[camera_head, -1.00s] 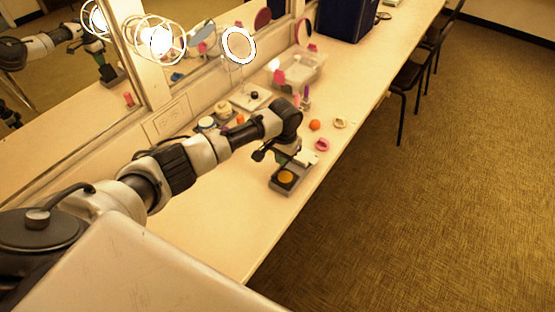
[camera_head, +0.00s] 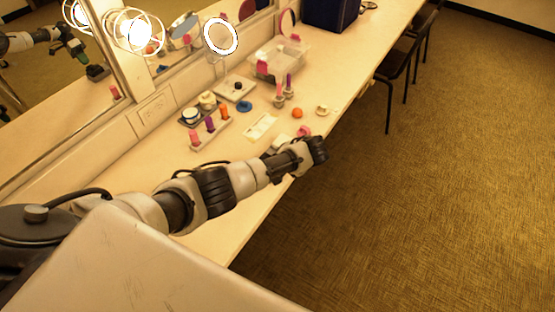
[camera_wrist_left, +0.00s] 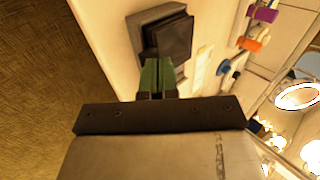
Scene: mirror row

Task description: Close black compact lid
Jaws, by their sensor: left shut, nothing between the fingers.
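The black compact (camera_wrist_left: 138,27) is in the left wrist view, on the pale counter near its edge. Its dark square lid (camera_wrist_left: 176,38) lies over the grey base, and no orange pan shows. I cannot tell whether the lid is fully flush. My left gripper (camera_wrist_left: 158,62) has green fingers, shut and empty, with their tips at the near side of the compact. I cannot tell whether they touch it. In the head view my left arm hides the compact and the fingers. My right gripper is not in view.
A white palette (camera_head: 262,127), a pink item (camera_head: 304,130) and an orange ball (camera_head: 297,113) lie beyond my arm. A rack of coloured tubes (camera_head: 210,136) stands near the mirror wall. A clear bin (camera_head: 280,62) is farther back. The counter edge drops to carpet.

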